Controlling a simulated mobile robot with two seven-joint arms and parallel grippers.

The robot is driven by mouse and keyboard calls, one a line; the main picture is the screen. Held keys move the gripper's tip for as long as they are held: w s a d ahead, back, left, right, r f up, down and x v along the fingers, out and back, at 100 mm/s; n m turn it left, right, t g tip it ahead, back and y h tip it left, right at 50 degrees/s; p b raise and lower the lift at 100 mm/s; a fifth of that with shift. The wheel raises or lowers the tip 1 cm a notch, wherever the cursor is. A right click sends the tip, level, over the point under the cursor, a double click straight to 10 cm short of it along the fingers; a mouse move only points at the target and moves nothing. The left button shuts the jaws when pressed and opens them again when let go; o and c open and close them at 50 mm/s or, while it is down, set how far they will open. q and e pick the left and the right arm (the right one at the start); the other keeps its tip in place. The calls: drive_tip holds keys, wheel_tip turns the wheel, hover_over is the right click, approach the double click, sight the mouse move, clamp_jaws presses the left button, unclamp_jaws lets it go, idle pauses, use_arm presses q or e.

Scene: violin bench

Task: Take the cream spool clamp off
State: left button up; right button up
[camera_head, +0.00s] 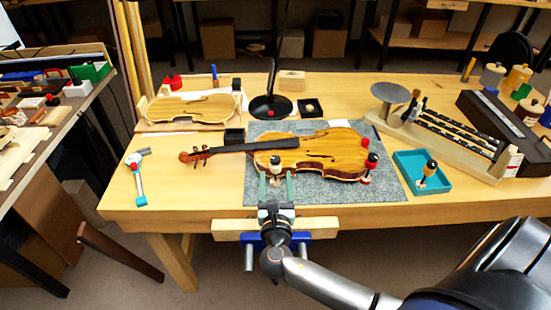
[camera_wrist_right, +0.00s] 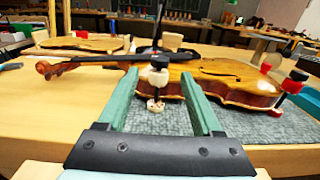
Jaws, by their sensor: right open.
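The cream spool clamp (camera_head: 276,169), with a black top and cream spools, stands upright on the near edge of the violin (camera_head: 322,150). It also shows in the right wrist view (camera_wrist_right: 158,78), with its lower cream spool below the violin's edge. My right gripper (camera_head: 277,180) is open, its two green fingers pointing at the clamp from the front. In the wrist view the clamp appears in the gap between the fingers (camera_wrist_right: 159,88), apart from both. Whether it is fully between the tips is hard to tell. My left gripper is not in view.
Red spool clamps (camera_head: 371,162) stand on the violin's right end. A teal tray (camera_head: 442,183) right of the grey mat (camera_head: 262,195) holds another black-topped clamp (camera_head: 428,169). A black lamp base (camera_head: 270,107) stands behind the violin. A blue-and-wood vise (camera_head: 322,232) is at the bench front.

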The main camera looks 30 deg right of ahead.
sight(276, 164)
drive_tip(key=x, duration=0.7)
drive_tip(key=shift+w+d, duration=0.1)
clamp_jaws()
idle(0.3)
